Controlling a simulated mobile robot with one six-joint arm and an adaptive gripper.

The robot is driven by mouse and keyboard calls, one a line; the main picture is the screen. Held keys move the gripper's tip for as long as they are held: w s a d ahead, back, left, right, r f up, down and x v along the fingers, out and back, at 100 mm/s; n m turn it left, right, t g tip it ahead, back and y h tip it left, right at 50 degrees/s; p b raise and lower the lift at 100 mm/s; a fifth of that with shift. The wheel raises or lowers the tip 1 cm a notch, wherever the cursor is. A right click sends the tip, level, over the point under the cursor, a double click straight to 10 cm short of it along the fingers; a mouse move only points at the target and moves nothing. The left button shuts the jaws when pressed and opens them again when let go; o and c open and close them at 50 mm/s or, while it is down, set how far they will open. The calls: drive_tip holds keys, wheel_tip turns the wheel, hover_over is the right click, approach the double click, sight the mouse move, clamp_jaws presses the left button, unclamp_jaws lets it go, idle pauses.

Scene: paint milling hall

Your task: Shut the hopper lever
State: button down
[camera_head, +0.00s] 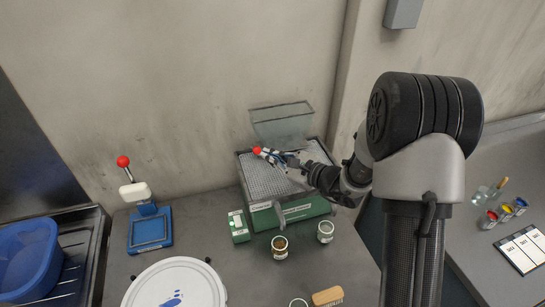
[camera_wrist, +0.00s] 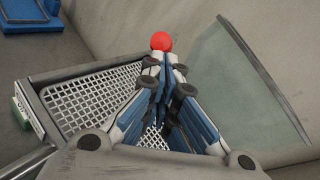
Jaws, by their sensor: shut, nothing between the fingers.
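The hopper is a green-sided machine (camera_head: 262,215) with a white mesh top, standing on the grey bench; its mesh (camera_wrist: 95,98) fills the left of the wrist view. A red ball knob (camera_head: 257,150) shows right at the tips of my gripper (camera_head: 270,155), above the mesh. In the wrist view the red knob (camera_wrist: 161,41) is just beyond the closed fingertips of my gripper (camera_wrist: 163,62). My fingers are shut with nothing between them. The lever's rod is hidden behind the fingers, and I cannot tell whether they touch the knob.
A clear upright panel (camera_head: 282,125) stands behind the mesh. A blue press (camera_head: 150,231) with its own red-knobbed handle stands left. A green-white box (camera_head: 238,226), two small jars (camera_head: 279,247) (camera_head: 325,232), a brush (camera_head: 328,296) and a round white lid (camera_head: 175,285) are in front.

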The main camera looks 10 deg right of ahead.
drive_tip(key=shift+w+r+p, duration=0.15)
drive_tip(key=shift+r+p, duration=0.3)
drive_tip(key=shift+p, duration=0.3)
drive_tip(key=w+r+m+g+h+p, duration=0.1)
drive_tip(key=w+r+g+p, duration=0.3)
drive_tip(key=p, duration=0.6)
drive_tip(key=shift+a+r+m+h+p, duration=0.25)
drive_tip(key=shift+a+m+h+p, duration=0.2)
drive_tip(key=shift+h, duration=0.15)
drive_tip(key=shift+w+r, duration=0.1)
drive_tip(key=shift+r, duration=0.15)
